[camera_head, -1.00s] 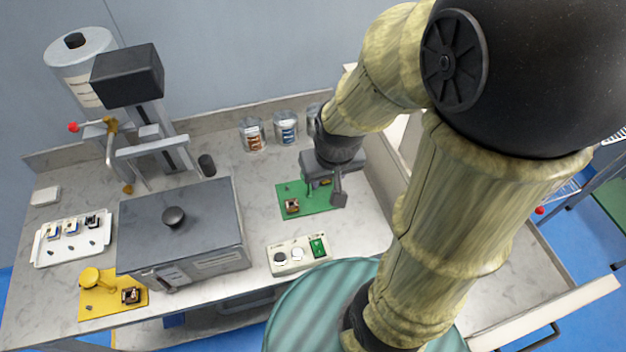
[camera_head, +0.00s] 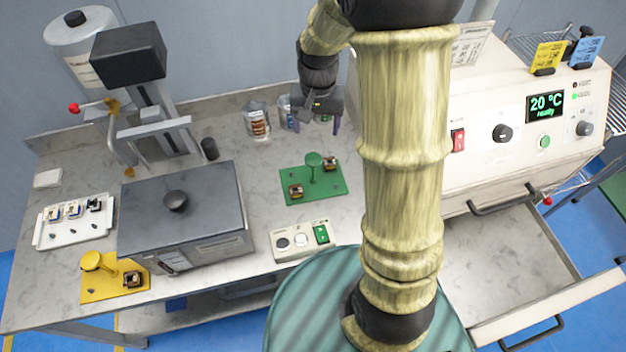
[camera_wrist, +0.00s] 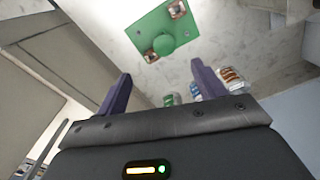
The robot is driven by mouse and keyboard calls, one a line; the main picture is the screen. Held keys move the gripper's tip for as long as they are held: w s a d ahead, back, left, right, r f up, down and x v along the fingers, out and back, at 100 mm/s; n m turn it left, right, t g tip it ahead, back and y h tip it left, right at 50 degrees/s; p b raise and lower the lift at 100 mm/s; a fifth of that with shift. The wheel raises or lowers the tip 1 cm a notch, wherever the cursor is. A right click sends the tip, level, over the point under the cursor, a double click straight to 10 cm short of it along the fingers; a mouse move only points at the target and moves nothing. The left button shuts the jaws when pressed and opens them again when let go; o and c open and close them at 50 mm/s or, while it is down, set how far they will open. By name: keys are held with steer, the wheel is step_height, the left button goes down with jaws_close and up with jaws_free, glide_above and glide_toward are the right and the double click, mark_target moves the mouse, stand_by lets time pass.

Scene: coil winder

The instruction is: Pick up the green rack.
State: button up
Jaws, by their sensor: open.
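The green rack (camera_head: 331,184) is a flat green plate with a round-topped green post in its middle, lying on the bench. Two small brown-and-dark coil parts sit on it, one at the front left and one at the back right. It also shows at the top of the wrist view (camera_wrist: 141,37), its round knob facing the camera. My gripper (camera_head: 316,122) is behind the rack in the head view, near the cans and apart from the rack. In the wrist view my gripper (camera_wrist: 160,88) has its two purple fingers spread, with nothing between them.
Cans (camera_head: 257,120) stand close to my gripper at the back. A small control panel (camera_head: 303,240) lies in front of the rack. A grey lidded box (camera_head: 190,225) is left, with a yellow rack (camera_head: 112,275) before it. A white oven (camera_head: 520,120) with an open drawer is right.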

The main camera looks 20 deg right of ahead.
mark_target(313, 159)
steer(key=shift+w+f+m, duration=0.3)
steer(key=shift+w, duration=0.5)
step_height(313, 159, down, 12)
steer(key=shift+f+p, duration=0.1)
steer(key=shift+p, duration=0.4)
steer(key=shift+a+f+p, duration=0.2)
steer(key=shift+f+p, duration=0.4)
steer(key=shift+f, duration=2)
